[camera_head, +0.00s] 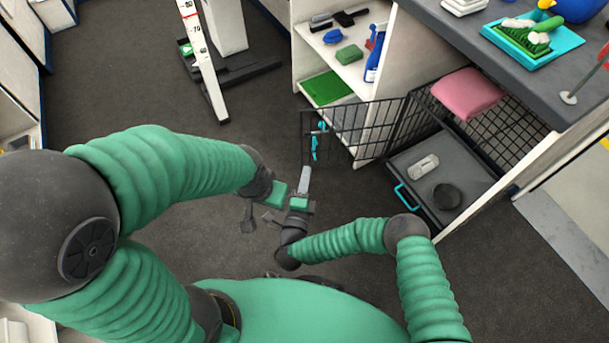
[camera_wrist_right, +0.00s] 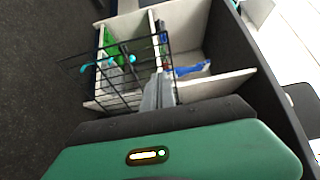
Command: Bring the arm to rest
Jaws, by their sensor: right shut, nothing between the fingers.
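My right gripper (camera_head: 304,180) is near the middle of the head view, above the dark floor, with its grey fingers together and nothing between them. In the right wrist view its fingers (camera_wrist_right: 158,92) point at the wire crate door. My left gripper (camera_head: 260,220) hangs close beside it to the left, its two dark fingers apart and nothing seen between them. Both green arms are bent in front of my body.
An open wire door (camera_head: 345,130) stands just beyond my right gripper. Behind it are a shelf unit (camera_head: 343,72) with brushes and bottles, and a crate with a grey tray (camera_head: 465,178). A pink towel (camera_head: 467,94) lies above. Floor (camera_head: 130,70) at left is clear.

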